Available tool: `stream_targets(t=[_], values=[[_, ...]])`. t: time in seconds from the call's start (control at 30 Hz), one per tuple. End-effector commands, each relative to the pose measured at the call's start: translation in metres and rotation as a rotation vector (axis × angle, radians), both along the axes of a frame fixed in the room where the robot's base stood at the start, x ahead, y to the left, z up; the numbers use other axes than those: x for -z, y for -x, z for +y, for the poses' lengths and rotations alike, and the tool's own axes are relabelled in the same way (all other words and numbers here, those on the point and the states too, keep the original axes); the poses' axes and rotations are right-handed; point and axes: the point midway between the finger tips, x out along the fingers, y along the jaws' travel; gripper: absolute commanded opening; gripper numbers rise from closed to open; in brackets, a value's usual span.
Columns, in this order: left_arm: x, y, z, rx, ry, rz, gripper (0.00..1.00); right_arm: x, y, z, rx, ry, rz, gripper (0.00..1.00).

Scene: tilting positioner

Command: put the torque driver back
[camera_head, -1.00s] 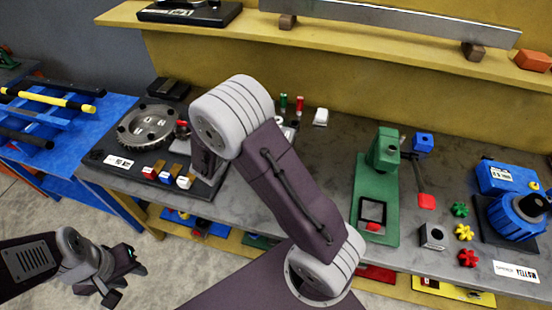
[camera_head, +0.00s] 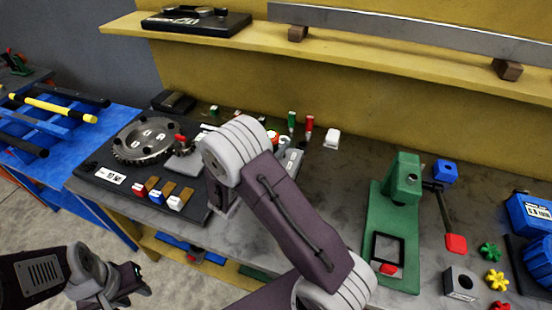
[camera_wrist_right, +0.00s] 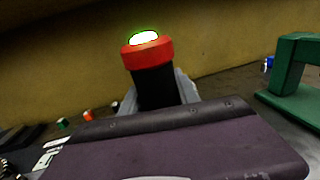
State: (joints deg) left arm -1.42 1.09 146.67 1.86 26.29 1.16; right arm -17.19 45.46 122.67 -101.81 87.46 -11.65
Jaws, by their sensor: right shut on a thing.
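In the right wrist view, my right gripper (camera_wrist_right: 157,97) is shut on a black upright tool with a red collar and a bright white-green top, seemingly the torque driver (camera_wrist_right: 150,60). The tool's lower part is hidden behind the gripper body. In the head view, my right arm covers most of this gripper and the tool. My left gripper (camera_head: 132,285) hangs empty at the lower left, off the bench. Its finger gap is not clear.
A black board (camera_head: 92,181) carries a large gear (camera_head: 148,140) and small coloured blocks. Green and red upright handles (camera_head: 309,126) stand behind my right arm. A green press (camera_head: 392,225) stands to the right. Bare bench lies between arm and press.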

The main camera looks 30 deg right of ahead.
Motion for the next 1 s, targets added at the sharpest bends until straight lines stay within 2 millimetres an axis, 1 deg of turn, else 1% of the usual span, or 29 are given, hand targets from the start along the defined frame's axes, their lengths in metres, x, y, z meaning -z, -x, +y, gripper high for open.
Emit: stream_targets(t=[0.07,0.2,0.27,0.33,0.53,0.67,0.7,0.73,0.77,1.0], values=[[0.0,0.0,0.0,0.0,0.0,0.0,0.36,0.006,0.0,0.0,0.0,0.001,0.0,0.0],[0.001,0.0,0.0,0.0,0.0,0.0,0.36,0.031,0.0,0.0,0.0,0.002,0.002,0.0],[0.001,0.0,0.0,0.0,0.0,0.0,0.36,0.037,0.0,0.0,0.0,0.002,0.0,0.0],[0.001,0.0,0.0,0.0,0.0,0.0,0.36,0.04,0.0,0.0,0.0,0.003,-0.001,0.0],[0.001,0.0,0.0,0.0,0.0,0.0,0.36,0.04,0.0,0.0,0.0,0.002,-0.002,0.0],[0.005,0.0,0.0,0.0,0.0,0.0,0.36,0.045,0.0,0.0,0.0,0.001,-0.002,0.0],[0.003,0.0,0.0,0.0,0.0,0.0,0.36,0.044,0.0,0.0,0.0,0.0,0.0,0.49],[0.003,0.0,0.0,0.0,0.0,0.0,0.36,0.044,0.0,0.0,0.0,0.0,0.0,0.57],[0.003,0.0,0.0,0.0,0.0,0.0,0.36,0.044,0.0,0.0,0.0,0.0,0.0,0.59],[0.003,0.0,0.0,0.0,0.0,0.0,0.36,0.043,0.0,0.0,0.0,0.0,0.0,0.59]])
